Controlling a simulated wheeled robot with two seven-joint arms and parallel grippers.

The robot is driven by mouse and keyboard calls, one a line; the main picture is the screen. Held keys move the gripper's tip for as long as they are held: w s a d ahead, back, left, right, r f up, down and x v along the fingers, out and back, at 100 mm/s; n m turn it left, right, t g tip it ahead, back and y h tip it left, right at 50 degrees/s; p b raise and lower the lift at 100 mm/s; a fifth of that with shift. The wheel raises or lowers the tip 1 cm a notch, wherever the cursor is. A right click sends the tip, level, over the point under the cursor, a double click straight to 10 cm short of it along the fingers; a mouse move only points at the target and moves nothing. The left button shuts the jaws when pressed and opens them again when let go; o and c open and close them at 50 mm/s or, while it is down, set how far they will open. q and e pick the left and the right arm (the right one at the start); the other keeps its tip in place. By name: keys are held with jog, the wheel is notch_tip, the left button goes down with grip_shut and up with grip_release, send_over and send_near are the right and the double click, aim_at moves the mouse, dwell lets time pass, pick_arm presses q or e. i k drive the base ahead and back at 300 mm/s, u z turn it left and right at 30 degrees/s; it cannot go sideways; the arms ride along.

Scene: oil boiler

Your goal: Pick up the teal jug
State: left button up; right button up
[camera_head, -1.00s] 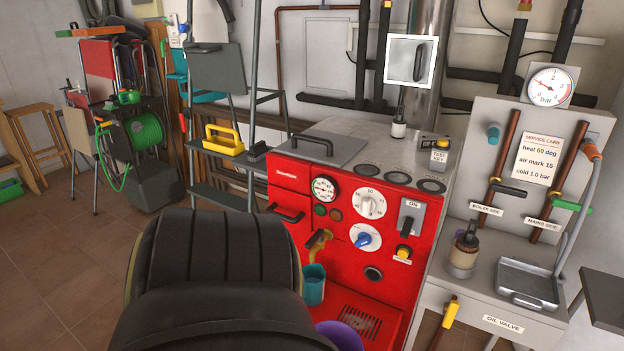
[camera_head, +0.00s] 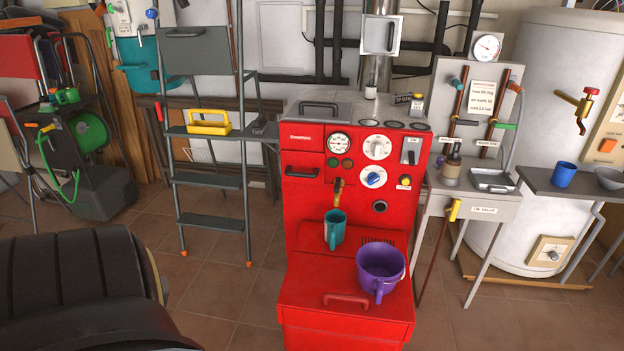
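The teal jug (camera_head: 335,232) stands upright at the front of the red boiler (camera_head: 305,215), just below a small brass tap (camera_head: 338,190). Its handle side faces toward me. A purple jug (camera_head: 380,268) stands to its right and nearer, on the boiler's red front ledge, apart from it. Neither of my grippers shows in the view.
A large black ribbed shape (camera_head: 75,285) fills the lower left; I cannot tell whether it is mine. A grey stepladder (camera_head: 208,180) stands left of the boiler. A side stand (camera_head: 470,205) and a white tank (camera_head: 560,90) stand right. Floor between is clear.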

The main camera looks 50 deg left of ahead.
aim_at(334, 220)
jog(key=u, duration=0.85)
jog(key=i, duration=0.2)
jog(key=u, duration=0.1)
